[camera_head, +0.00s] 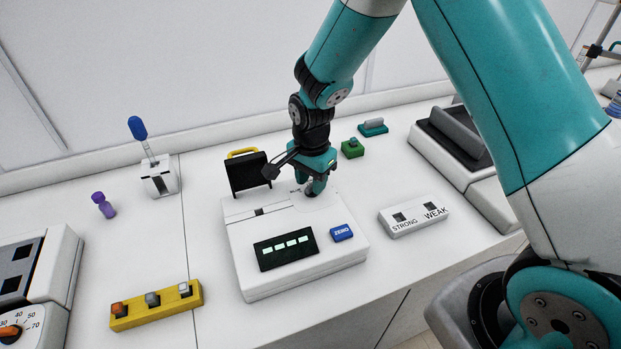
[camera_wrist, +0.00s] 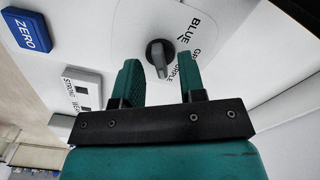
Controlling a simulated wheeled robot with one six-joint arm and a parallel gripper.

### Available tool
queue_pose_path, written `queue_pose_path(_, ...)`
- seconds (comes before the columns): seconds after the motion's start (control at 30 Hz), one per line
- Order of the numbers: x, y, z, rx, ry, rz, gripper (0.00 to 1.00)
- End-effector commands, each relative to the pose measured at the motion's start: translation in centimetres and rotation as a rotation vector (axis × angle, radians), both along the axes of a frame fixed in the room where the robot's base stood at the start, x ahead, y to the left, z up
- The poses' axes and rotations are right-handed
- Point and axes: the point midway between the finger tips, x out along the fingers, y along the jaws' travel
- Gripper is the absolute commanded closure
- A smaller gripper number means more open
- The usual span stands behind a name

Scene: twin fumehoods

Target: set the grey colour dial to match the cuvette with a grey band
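The grey dial (camera_wrist: 159,56) sits on the white photometer top in the wrist view, beside the printed words BLUE, PURPLE and one partly hidden word starting with GR. I cannot tell which word it points at. My gripper (camera_wrist: 159,72) is open, with one teal finger on each side of the dial and a gap to both. In the head view my gripper (camera_head: 314,187) is low over the back right of the photometer (camera_head: 300,276) and hides the dial. A yellow rack (camera_head: 134,320) at the front left holds an orange-topped cuvette (camera_head: 118,309), a grey-topped one (camera_head: 152,299) and a pale-topped one (camera_head: 184,289); their bands are unclear.
The photometer has a blue ZERO button (camera_head: 342,233), a lit display (camera_head: 286,249) and a raised black lid (camera_head: 248,174) with a yellow handle, close to my gripper's left. A STRONG/WEAK block (camera_head: 413,218) stands to the right.

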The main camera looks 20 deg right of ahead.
Motion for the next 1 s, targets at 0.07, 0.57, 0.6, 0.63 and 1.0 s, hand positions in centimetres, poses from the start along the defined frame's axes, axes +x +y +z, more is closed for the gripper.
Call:
queue_pose_path(0.07, -0.01, 0.00, -0.53, 0.000, 0.001, 0.000, 0.63)
queue_pose_path(0.57, 0.00, 0.02, -0.89, 0.000, -0.001, 0.000, 1.00)
queue_pose_path(0.6, 0.00, 0.02, -0.89, 0.001, -0.001, 0.001, 1.00)
queue_pose_path(0.63, 0.00, 0.02, -0.89, 0.001, -0.001, 0.001, 1.00)
queue_pose_path(1.0, -0.01, 0.01, -0.91, 0.001, -0.001, 0.054, 1.00)
